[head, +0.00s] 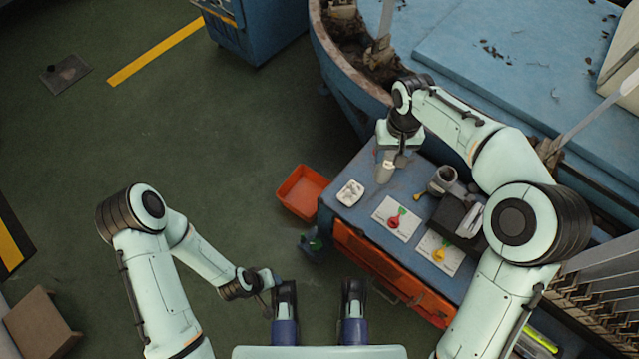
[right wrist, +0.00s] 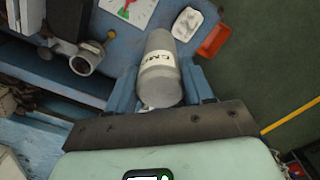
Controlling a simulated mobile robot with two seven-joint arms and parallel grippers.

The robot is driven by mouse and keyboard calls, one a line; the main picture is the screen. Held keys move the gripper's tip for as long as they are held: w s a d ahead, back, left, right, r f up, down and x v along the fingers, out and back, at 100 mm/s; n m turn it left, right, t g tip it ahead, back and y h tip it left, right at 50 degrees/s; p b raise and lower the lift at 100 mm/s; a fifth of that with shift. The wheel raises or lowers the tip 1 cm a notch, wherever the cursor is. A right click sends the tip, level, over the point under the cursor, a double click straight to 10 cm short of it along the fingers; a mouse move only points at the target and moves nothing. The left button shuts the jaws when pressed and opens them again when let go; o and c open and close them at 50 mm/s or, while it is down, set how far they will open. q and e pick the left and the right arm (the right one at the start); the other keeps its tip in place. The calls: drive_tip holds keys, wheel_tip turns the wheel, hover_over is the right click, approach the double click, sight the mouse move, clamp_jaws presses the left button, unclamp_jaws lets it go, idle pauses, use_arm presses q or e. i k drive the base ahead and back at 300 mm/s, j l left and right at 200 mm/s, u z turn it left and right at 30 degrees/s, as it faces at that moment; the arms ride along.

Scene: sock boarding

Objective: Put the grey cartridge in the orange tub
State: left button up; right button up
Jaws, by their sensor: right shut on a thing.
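The grey cartridge (right wrist: 160,75), a cylinder with a white lettered label, is between the two blue fingers of my right gripper (right wrist: 162,92), which is shut on it. In the head view the cartridge (head: 385,170) hangs below the right gripper (head: 390,155), over the far end of the blue bench top; I cannot tell its exact height. The orange tub (head: 302,191) is on the floor left of the bench and looks empty. It also shows in the right wrist view (right wrist: 213,41). My left gripper (head: 268,281) is low at left, away from both; its fingers are unclear.
The blue bench (head: 357,218) carries a white dish (head: 350,193), two cards with a red and a yellow item, a grey cylindrical fitting (head: 442,180) and a dark box. A blue boat (head: 345,75) stands behind. The green floor left of the tub is clear.

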sight(297, 198)
drive_tip(key=k+j, duration=0.1)
drive_tip(key=j, duration=0.3)
drive_tip(key=k+j, duration=0.15)
drive_tip(key=j, duration=0.2)
drive_tip(key=i+j+z, duration=0.1)
drive_tip(key=j, duration=0.35)
drive_tip(key=i+j, duration=0.1)
drive_tip(key=j, duration=0.35)
drive_tip(key=i+j+z, duration=0.1)
drive_tip(key=i, duration=0.35)
drive_tip(key=i+j+z, duration=0.1)
drive_tip(key=i, duration=0.4)
